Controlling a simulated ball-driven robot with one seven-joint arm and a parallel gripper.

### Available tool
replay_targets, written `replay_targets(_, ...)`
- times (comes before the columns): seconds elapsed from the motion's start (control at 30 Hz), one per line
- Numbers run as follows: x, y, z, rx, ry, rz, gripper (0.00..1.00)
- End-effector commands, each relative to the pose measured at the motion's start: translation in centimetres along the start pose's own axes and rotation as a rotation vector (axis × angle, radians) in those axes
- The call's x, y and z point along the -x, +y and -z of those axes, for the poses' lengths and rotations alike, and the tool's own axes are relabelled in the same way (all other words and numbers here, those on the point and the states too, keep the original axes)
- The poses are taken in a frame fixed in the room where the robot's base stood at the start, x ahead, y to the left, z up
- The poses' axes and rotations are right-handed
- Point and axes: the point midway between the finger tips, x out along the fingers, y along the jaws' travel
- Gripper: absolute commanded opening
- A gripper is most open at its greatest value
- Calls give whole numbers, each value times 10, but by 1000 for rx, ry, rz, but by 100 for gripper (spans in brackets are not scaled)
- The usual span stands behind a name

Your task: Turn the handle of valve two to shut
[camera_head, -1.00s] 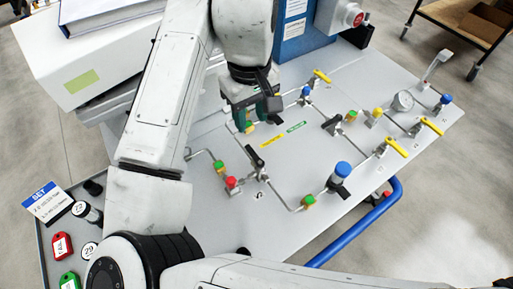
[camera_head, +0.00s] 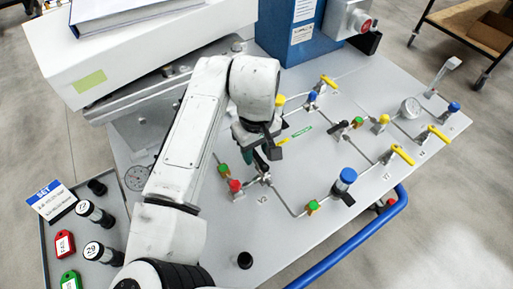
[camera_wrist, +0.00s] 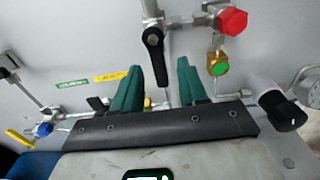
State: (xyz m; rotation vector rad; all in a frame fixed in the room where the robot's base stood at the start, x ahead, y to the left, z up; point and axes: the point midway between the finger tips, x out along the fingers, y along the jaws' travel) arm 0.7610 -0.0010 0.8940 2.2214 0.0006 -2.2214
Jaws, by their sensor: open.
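A valve with a black lever handle (camera_wrist: 154,52) stands at the top middle of the wrist view. Its handle points down the picture, into the gap between my fingers. It appears to be the valve near my gripper in the head view (camera_head: 265,179), where its handle is mostly hidden. My gripper (camera_wrist: 159,66) is open, with two green fingers, one on each side of the handle's lower end. I cannot tell whether either finger touches it. In the head view my gripper (camera_head: 259,163) is low over the panel.
A red-capped fitting (camera_head: 235,186) and a green-capped one (camera_head: 223,170) sit left of the valve. A blue-capped valve (camera_head: 345,178) and yellow-handled valves (camera_head: 402,155) lie to the right. A black knob (camera_wrist: 283,110) is close to my gripper's right side.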

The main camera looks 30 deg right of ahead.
Motion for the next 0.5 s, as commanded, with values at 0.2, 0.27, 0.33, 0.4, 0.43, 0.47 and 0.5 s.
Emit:
replay_targets(0.2,0,0,0,0,-1,0,39)
replay_targets(0.27,0,0,0,0,-1,0,33)
replay_targets(0.33,0,0,0,0,-1,0,26)
replay_targets(0.4,0,0,0,0,-1,0,20)
replay_targets(0.43,0,0,0,0,-1,0,17)
replay_targets(0.47,0,0,0,0,-1,0,14)
replay_targets(0.5,0,0,0,0,-1,0,10)
